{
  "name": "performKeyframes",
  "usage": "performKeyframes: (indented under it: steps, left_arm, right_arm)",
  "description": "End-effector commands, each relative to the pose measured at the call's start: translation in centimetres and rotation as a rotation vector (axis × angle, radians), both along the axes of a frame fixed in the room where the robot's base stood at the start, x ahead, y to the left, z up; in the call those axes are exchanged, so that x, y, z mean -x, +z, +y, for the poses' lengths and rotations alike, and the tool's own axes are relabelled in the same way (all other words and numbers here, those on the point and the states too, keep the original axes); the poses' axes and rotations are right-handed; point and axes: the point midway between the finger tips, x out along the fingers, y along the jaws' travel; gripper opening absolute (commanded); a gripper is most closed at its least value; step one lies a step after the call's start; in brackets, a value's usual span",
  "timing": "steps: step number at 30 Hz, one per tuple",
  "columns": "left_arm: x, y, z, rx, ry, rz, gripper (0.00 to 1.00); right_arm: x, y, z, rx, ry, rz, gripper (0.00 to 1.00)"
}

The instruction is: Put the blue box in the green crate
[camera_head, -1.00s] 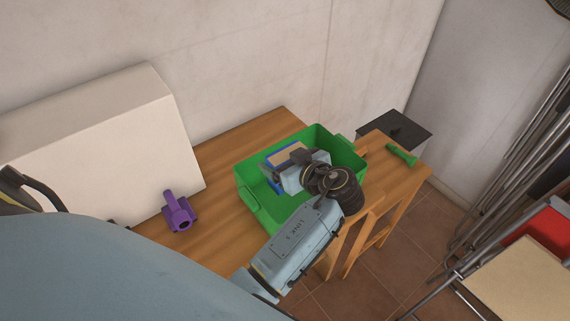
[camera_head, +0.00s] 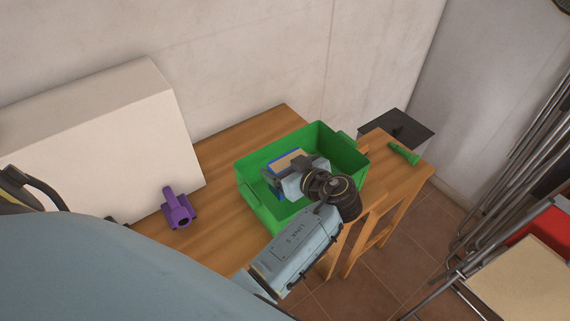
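The green crate (camera_head: 265,208) stands on the wooden table near its right end. The blue box (camera_head: 291,158), with a tan face and blue edges, is inside the crate's walls.
A purple tool-like object (camera_head: 178,208) lies left of the crate on the wooden table (camera_head: 222,165). A large white block (camera_head: 100,135) stands at the back left. A green flashlight-like object (camera_head: 404,153) lies right of the crate. Folded metal-framed chairs (camera_head: 520,180) lean at the right.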

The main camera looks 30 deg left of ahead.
Motion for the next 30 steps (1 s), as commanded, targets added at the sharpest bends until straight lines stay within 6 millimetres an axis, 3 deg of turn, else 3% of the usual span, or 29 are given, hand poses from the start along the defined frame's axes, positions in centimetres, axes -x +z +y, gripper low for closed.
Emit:
performKeyframes:
  steps: [4,11,17,24,30]
  left_arm:
    - [0.0,0.1,0.0,0.0,0.0,-0.001,1.0]
    - [0.0,0.2,0.0,0.0,0.0,-0.001,1.0]
    - [0.0,1.6,0.0,0.0,-0.001,-0.002,1.0]
    - [1.6,2.8,-4.0,0.004,-0.001,-0.001,1.0]
    - [2.4,3.9,-6.0,0.001,0.001,-0.002,1.0]
  right_arm:
    - [0.1,0.1,0.0,0.0,0.0,0.002,0.36]
    - [0.1,0.1,0.0,0.0,0.0,0.002,0.36]
    - [0.1,1.7,0.0,0.0,0.0,0.002,0.36]
    - [0.2,0.4,-0.1,0.002,-0.001,0.003,0.36]
    - [0.1,0.0,-0.1,0.002,-0.001,0.003,0.36]
